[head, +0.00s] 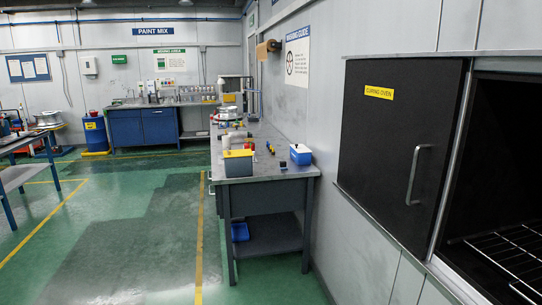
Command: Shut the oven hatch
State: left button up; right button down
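The oven hatch (398,150) is a flat black panel on the right-hand wall, with a yellow "CURING OVEN" label (379,92) near its top. A vertical metal handle (416,175) is on the hatch's right part. To the right of the hatch, the oven opening (505,145) is uncovered and dark inside, with a wire rack (512,258) low in it. The opening runs out of the picture on the right. Neither of my grippers is in view.
A grey workbench (275,190) stands along the wall left of the oven, with a yellow-topped box (238,163) and a blue-and-white box (300,154) on it. A table (22,150) stands at far left. The green floor (130,235) between them is clear.

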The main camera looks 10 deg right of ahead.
aim_at(400, 117)
jog(key=i+z, duration=0.1)
jog(key=z, duration=0.8)
jog(key=i+j+z, duration=0.4)
jog(key=j+z, duration=0.15)
jog(key=i+j+z, duration=0.15)
jog(key=j+z, duration=0.15)
jog(key=j, duration=0.15)
jog(key=i+j+z, duration=0.1)
jog(key=j+z, duration=0.15)
jog(key=j, duration=0.15)
